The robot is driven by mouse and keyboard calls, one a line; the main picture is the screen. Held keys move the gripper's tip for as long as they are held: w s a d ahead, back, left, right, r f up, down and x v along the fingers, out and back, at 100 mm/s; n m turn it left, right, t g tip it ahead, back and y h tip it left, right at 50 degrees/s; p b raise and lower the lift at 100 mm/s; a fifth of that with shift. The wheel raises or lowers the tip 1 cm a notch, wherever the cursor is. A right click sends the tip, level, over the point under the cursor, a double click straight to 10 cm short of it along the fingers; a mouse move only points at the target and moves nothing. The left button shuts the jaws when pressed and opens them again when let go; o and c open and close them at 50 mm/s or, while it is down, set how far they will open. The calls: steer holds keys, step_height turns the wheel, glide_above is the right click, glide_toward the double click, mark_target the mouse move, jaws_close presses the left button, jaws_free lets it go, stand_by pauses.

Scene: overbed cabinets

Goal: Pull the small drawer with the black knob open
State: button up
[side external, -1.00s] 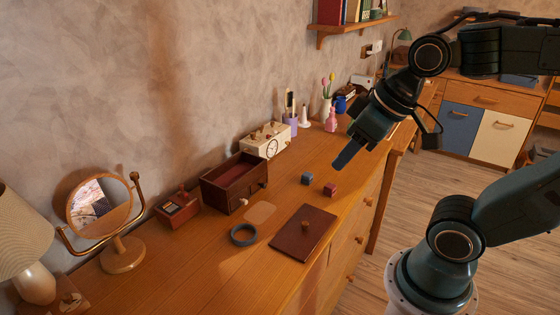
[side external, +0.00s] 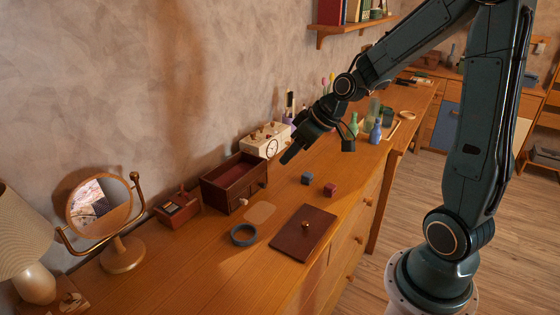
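A small dark wooden box (side external: 222,196) with an open top and reddish inside stands against the wall on the dresser. Its front has small drawer faces; a pale knob (side external: 243,201) shows low on the front. I cannot make out a black knob at this size; the drawer fronts look closed. My gripper (side external: 290,157) is in the air to the right of the box and above it, fingers pointing down and left, apart from it. The fingers overlap in this view, so I cannot tell whether they are open; nothing visible is held.
On the dresser (side external: 185,260) are a dark panel with a brass knob (side external: 290,240), a grey ring (side external: 243,235), a blue cube (side external: 307,178) and a red cube (side external: 330,189). A cream clock box (side external: 262,140) stands behind; a stamp box (side external: 178,208) and mirror (side external: 122,255) are left.

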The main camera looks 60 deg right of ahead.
steer(key=w+d+f+m+t, duration=0.2)
steer(key=w+d+f, duration=0.2)
steer(key=d+f, duration=0.6)
steer(key=shift+d, duration=0.4)
steer(key=shift+f, duration=0.15)
steer(key=shift+w+r+x, duration=0.1)
steer(key=shift+x, duration=3.3)
steer(key=shift+w+r+x, duration=0.1)
steer(key=shift+x, duration=3.35)
steer(key=shift+a, duration=0.15)
steer(key=shift+r, duration=0.1)
jaws_close()
